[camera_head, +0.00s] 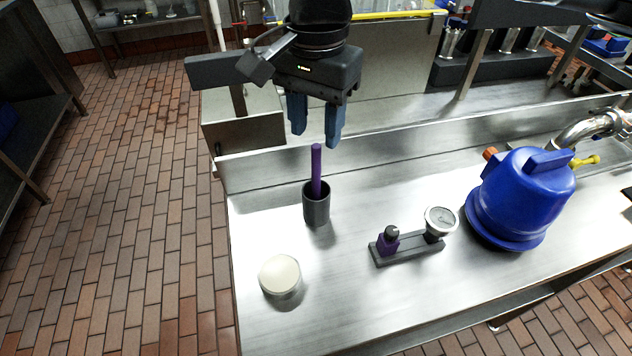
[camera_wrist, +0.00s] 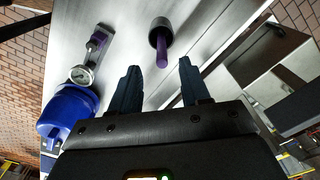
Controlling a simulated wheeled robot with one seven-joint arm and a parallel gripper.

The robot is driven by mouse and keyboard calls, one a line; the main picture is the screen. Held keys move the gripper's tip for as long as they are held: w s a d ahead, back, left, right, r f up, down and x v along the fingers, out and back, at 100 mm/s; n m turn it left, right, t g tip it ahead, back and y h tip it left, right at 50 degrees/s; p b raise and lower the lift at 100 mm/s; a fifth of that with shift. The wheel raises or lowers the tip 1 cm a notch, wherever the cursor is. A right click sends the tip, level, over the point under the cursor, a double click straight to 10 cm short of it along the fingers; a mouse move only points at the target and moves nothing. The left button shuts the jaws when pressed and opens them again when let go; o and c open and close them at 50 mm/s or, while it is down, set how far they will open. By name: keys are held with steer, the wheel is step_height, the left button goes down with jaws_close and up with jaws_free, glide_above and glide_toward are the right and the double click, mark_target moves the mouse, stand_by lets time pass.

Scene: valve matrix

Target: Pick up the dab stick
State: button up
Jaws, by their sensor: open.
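The dab stick (camera_head: 316,168) is a thin purple rod. It stands upright in a dark grey cup (camera_head: 316,205) on the steel counter, with its upper part showing and its lower end hidden in the cup. My gripper (camera_head: 315,140) is open and empty, with blue fingers pointing down above and near the top of the stick. In the wrist view the dab stick (camera_wrist: 162,52) shows beyond the gap between my fingers (camera_wrist: 158,75), and neither finger appears to touch it. The cup (camera_wrist: 160,27) also shows there.
A round cream-topped container (camera_head: 281,273) stands in front of the cup. A dark base with a purple block and a gauge (camera_head: 440,221) lies to the right. A large blue vessel (camera_head: 522,195) stands farther right. The counter's raised back edge (camera_head: 400,145) runs behind. Bare counter surrounds the cup.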

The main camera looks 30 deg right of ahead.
mark_target(316, 145)
steer(key=shift+w+d+f+p, duration=0.1)
steer(key=shift+f+p, duration=0.2)
steer(key=shift+f, duration=1.6)
steer(key=shift+w+d+f+p, duration=0.1)
steer(key=shift+f+p, duration=0.15)
steer(key=shift+f, duration=1.65)
jaws_close()
